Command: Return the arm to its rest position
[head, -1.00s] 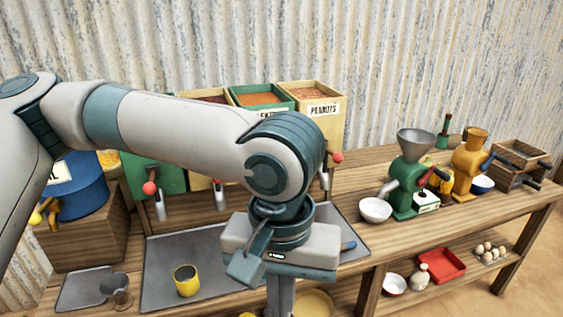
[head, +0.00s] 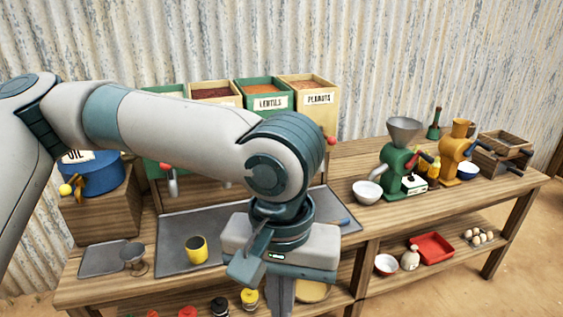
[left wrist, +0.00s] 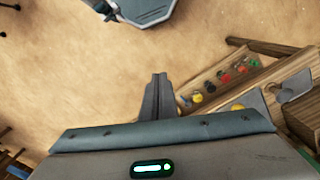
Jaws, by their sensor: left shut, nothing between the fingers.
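My left arm reaches across the middle of the head view, bent at the elbow, with its wrist over the near side of the bench. My left gripper (head: 281,296) points down at the bottom of that view, its tips cut off or hidden. In the left wrist view its fingers (left wrist: 158,96) are together with nothing between them, over bare sandy floor. My right gripper is in neither view.
The wooden bench (head: 345,248) carries a metal tray (head: 172,229) with a yellow cup (head: 197,249), bins, a green grinder (head: 398,165) and a white bowl (head: 367,192). Its lower shelf holds several small jars. Open sandy floor (left wrist: 70,75) lies below my gripper.

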